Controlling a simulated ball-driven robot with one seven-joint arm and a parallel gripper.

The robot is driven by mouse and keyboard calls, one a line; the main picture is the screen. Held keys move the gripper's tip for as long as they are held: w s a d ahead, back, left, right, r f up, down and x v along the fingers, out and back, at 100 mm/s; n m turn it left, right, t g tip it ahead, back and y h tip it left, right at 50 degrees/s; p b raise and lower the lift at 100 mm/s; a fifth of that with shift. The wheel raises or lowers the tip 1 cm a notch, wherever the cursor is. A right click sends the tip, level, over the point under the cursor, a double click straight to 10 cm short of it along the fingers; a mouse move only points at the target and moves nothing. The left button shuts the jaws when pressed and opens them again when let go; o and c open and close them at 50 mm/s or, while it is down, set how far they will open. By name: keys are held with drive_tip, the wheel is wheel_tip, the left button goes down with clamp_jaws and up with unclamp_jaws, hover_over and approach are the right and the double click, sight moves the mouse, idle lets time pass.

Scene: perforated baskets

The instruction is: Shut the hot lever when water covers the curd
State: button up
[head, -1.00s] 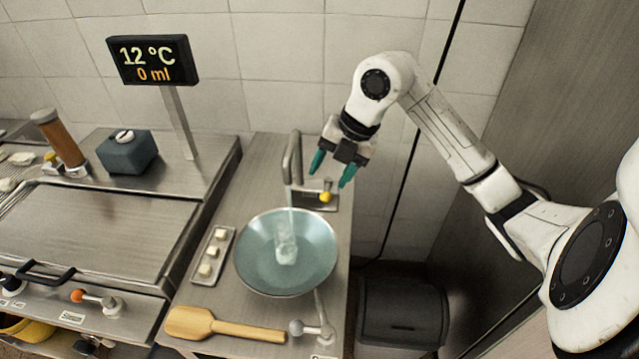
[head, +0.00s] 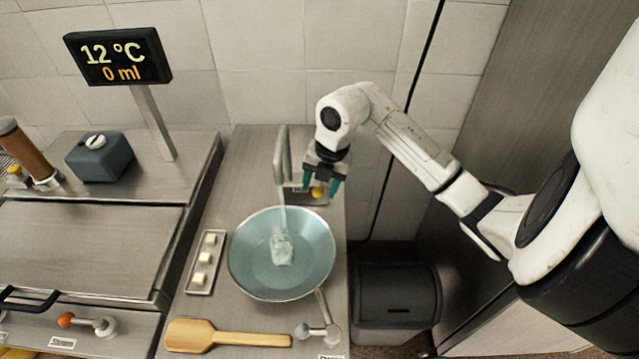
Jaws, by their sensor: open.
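A wide metal pan (head: 320,250) stands on the narrow steel counter. A thin stream from the bent spout (head: 281,160) falls into it onto a pale, glassy patch (head: 282,247); I cannot make out separate curd. The display (head: 118,56) reads 12 °C and 0 ml.
A tray of white cubes (head: 193,287) lies left of the pan. A wooden paddle (head: 240,339) and a grey-ended lever (head: 317,331) are at the front. An orange-ended lever (head: 88,321) is at the left. A black bin (head: 396,297) stands right of the counter.

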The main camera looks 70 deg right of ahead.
drive_tip(key=shift+f, duration=0.45)
drive_tip(key=c, duration=1)
drive_tip(key=shift+c, duration=0.2)
